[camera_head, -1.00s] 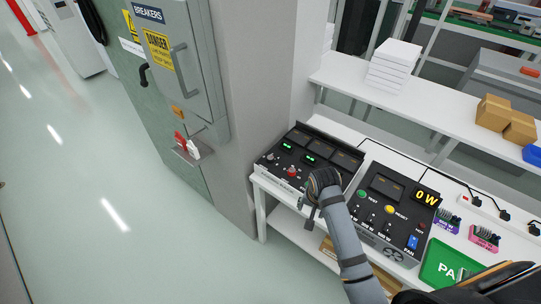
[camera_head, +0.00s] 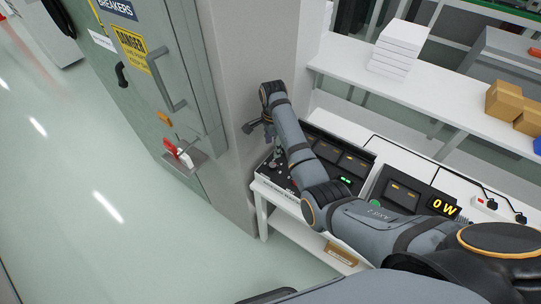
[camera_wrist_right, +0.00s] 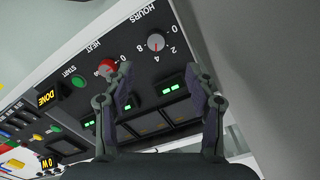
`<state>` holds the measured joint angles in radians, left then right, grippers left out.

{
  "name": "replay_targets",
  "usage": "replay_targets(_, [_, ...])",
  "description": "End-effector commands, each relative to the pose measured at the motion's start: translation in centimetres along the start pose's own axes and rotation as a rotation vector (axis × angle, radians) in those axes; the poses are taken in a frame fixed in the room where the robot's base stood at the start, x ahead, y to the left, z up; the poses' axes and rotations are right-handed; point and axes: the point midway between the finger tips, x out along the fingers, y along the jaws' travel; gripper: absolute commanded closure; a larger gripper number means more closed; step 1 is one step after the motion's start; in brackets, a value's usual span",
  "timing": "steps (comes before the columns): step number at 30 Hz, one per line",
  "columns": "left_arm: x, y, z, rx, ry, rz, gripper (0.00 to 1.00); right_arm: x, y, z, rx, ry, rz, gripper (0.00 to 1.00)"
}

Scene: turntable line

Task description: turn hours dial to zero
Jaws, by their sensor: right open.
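The hours dial (camera_wrist_right: 155,42) is a grey round knob under the word HOURS on a black control panel (camera_wrist_right: 75,105), with numbers around it. Which number it points to is too small to tell. In the right wrist view it lies just beyond the gap between the fingertips of my right gripper (camera_wrist_right: 159,68), which is open and empty, apart from the knob. In the head view my right gripper (camera_head: 266,138) is over the left end of the panel (camera_head: 345,155), and my arm hides part of it. My left gripper is not in view.
A red heat knob (camera_wrist_right: 108,68) sits beside the hours dial, near one finger. A green start button (camera_wrist_right: 78,81) is further along. A grey pillar (camera_head: 245,60) and a breaker cabinet (camera_head: 170,70) stand left of the bench. A white shelf (camera_head: 420,92) runs behind it.

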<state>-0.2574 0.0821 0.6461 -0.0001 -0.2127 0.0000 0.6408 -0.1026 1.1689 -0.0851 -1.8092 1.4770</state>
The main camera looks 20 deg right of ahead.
Motion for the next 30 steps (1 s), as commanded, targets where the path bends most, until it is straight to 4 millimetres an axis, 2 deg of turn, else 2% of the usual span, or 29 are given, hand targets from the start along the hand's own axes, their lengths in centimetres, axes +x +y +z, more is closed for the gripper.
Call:
replay_targets(1, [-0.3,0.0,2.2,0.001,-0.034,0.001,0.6,0.5,0.1,0.0,-0.001,-0.001,0.005,0.44])
replay_targets(3, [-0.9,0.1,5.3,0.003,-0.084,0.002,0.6,1.6,0.2,0.0,-0.002,-0.001,0.007,0.44])
replay_targets(6, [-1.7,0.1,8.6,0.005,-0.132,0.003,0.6,3.8,0.2,0.0,-0.002,-0.001,0.008,0.44])
replay_targets(7, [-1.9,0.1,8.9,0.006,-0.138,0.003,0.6,4.5,0.2,0.0,-0.002,-0.001,0.008,0.44])
replay_targets(10, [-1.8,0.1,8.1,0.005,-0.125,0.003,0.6,6.7,0.2,0.0,-0.003,0.0,0.005,0.44])
replay_targets(15, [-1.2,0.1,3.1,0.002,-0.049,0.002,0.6,9.3,0.1,0.0,-0.004,0.0,0.004,0.44])
replay_targets(18, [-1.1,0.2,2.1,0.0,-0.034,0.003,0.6,10.0,0.2,0.0,-0.004,-0.001,0.003,0.44])
replay_targets(20, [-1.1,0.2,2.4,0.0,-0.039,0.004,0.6,10.1,0.1,0.0,-0.004,-0.001,0.002,0.44])
replay_targets(26, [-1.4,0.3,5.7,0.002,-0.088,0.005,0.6,10.2,0.1,0.0,-0.004,-0.001,0.002,0.44])
replay_targets(30, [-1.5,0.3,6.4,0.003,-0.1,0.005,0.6,10.1,0.1,0.0,-0.004,-0.001,0.002,0.6])
